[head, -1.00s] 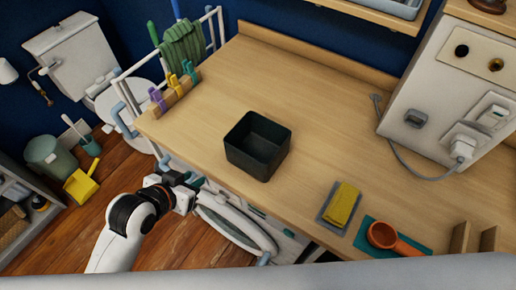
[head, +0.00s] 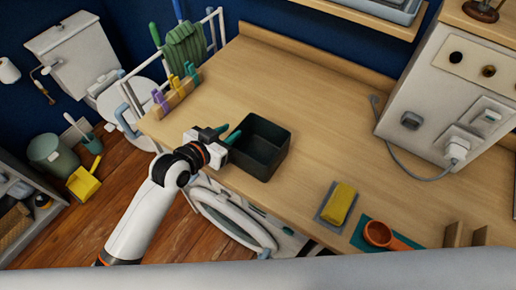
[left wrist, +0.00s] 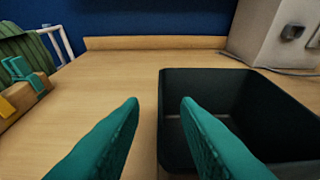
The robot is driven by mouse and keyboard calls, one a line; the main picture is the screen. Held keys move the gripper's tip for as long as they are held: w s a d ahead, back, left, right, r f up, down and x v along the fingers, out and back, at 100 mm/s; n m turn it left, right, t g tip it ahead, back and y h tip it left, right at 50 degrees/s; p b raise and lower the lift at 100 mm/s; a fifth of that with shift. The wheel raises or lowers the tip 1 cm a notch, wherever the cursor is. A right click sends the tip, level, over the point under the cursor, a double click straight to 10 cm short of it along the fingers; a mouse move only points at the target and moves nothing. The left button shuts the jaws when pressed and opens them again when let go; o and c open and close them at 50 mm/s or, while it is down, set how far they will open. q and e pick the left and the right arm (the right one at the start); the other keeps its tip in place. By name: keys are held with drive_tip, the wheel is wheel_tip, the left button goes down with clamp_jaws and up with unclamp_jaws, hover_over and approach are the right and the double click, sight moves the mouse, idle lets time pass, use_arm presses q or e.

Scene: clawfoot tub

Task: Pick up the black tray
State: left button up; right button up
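The black tray (head: 252,166) is an open, deep, square box standing upright on the wooden counter. It fills the right side of the left wrist view (left wrist: 245,88). My left gripper (head: 229,134) is at the tray's left side, with its teal fingers open. In the left wrist view the fingers (left wrist: 160,103) stand apart with the tray's left wall showing between them. The left finger is outside the tray and the right finger overlaps its inside. I cannot tell whether either touches the wall. My right gripper is not in view.
Colored clothespins (head: 175,88) on a wooden block stand left of the tray. A yellow sponge (head: 340,202) and an orange scoop (head: 380,234) lie toward the front right. A white box with a cable (head: 440,100) stands at right. The counter behind the tray is clear.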

sight(235, 130)
use_arm(q)
drive_tip(key=x, duration=0.3)
drive_tip(key=shift+w+f, duration=0.1)
drive_tip(key=shift+f, duration=0.05)
drive_tip(key=shift+c, duration=0.2)
clamp_jaws()
